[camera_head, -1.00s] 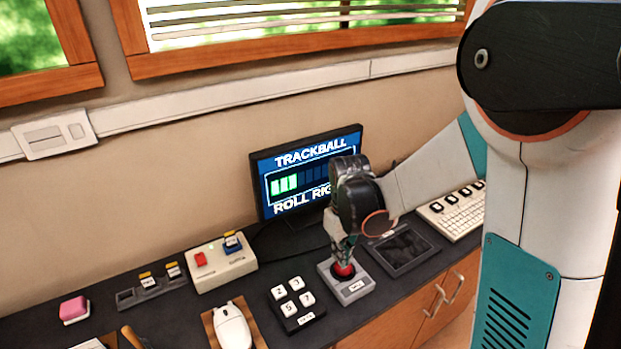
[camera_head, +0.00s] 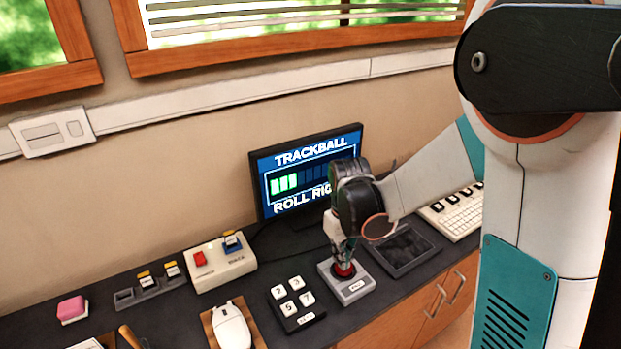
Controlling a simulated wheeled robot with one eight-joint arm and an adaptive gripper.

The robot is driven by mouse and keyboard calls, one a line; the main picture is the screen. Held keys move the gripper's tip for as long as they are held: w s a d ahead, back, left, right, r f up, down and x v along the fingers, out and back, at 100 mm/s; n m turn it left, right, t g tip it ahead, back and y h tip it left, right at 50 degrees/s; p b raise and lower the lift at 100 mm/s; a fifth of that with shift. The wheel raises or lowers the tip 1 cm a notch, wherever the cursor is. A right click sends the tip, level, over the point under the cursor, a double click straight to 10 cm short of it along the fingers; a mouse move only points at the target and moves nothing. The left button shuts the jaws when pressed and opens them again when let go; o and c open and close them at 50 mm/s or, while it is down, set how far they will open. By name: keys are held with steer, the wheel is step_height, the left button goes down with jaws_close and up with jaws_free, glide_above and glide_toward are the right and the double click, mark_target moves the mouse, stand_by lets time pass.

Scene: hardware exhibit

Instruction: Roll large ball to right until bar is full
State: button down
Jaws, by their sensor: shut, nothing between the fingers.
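The large red ball (camera_head: 344,270) sits in its grey trackball base (camera_head: 356,290) on the dark counter. My gripper (camera_head: 343,262) is shut and points down at the ball from above, hiding its upper part. The fingertips look to be at the ball's top; I cannot tell for certain whether they touch it. My wrist hides the right end of the screen.
A number keypad (camera_head: 297,305) and a white mouse (camera_head: 231,326) lie left of the trackball. A beige switch box (camera_head: 222,263) stands further back. A dark tablet (camera_head: 403,250) and a white keyboard (camera_head: 455,212) lie to the right, close to my arm.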

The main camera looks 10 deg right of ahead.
steer(key=shift+w+d+f, duration=0.1)
steer(key=shift+w+d, duration=0.05)
steer(key=shift+d, duration=0.4)
steer(key=shift+w+d+f, duration=0.1)
steer(key=shift+w+d, duration=0.05)
steer(key=shift+d, duration=0.35)
stand_by(0.6)
steer(key=shift+r, duration=0.25)
steer(key=shift+r, duration=0.55)
steer(key=shift+a, duration=0.1)
steer(key=shift+s+a, duration=0.2)
steer(key=shift+a, duration=0.3)
steer(key=shift+s+a, duration=0.15)
steer(key=shift+a, duration=0.3)
steer(key=shift+f+b, duration=0.35)
steer(key=shift+f, duration=0.35)
stand_by(0.4)
steer(key=shift+w+d, duration=0.2)
steer(key=shift+d, duration=0.35)
steer(key=shift+w+d, duration=0.2)
steer(key=shift+d, duration=0.3)
stand_by(0.6)
